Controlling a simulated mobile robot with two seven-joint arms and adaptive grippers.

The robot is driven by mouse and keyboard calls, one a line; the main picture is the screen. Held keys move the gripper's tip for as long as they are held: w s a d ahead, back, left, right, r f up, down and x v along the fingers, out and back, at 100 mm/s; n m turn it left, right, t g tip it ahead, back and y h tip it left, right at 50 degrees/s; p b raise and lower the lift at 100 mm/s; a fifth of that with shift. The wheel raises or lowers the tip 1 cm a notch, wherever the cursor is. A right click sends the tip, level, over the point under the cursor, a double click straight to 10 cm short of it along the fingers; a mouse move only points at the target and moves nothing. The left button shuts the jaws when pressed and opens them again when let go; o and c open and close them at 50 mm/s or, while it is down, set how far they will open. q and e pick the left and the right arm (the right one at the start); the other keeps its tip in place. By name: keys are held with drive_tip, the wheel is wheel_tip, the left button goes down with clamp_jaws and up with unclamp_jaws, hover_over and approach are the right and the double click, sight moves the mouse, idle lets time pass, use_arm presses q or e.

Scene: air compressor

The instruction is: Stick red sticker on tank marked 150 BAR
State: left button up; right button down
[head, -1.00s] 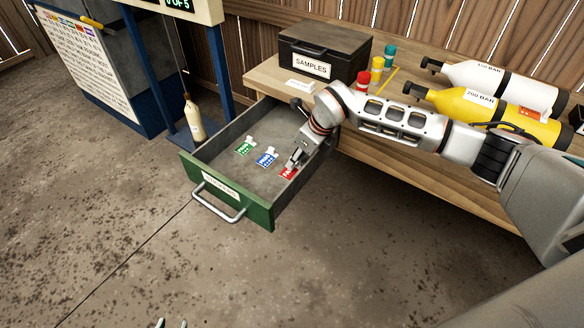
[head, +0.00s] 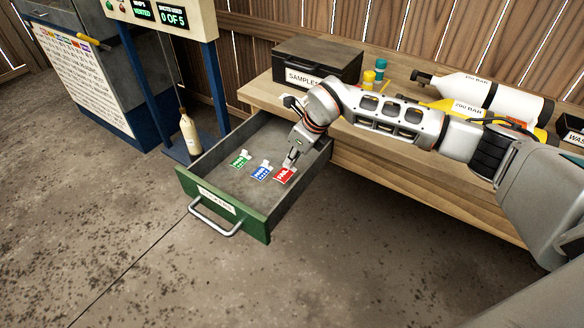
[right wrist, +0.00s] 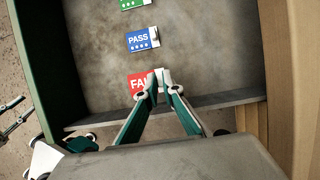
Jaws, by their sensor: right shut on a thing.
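The red FAIL sticker (head: 285,175) is in the open drawer's space, its tab between the fingertips of my right gripper (head: 291,162). The right wrist view shows my right gripper (right wrist: 153,84) shut on the sticker (right wrist: 142,82), with fingers over part of its word. It appears slightly above the drawer floor. The white tank (head: 505,100) lies on the bench at the right, behind the yellow tank (head: 444,104); its small label looks like 150 BAR. My arm hides much of the yellow tank, labelled 200 BAR. My left gripper (right wrist: 14,115) shows partly at the wrist view's left edge, fingers apart.
A blue PASS sticker (head: 260,172) and a green sticker (head: 240,158) lie in the drawer (head: 222,190). A black SAMPLES box (head: 320,60) and small coloured cylinders stand on the bench (head: 262,95).

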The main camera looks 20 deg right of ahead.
wheel_tip(320, 180, up, 15)
drive_tip(key=p, duration=0.2)
drive_tip(key=shift+r, duration=0.2)
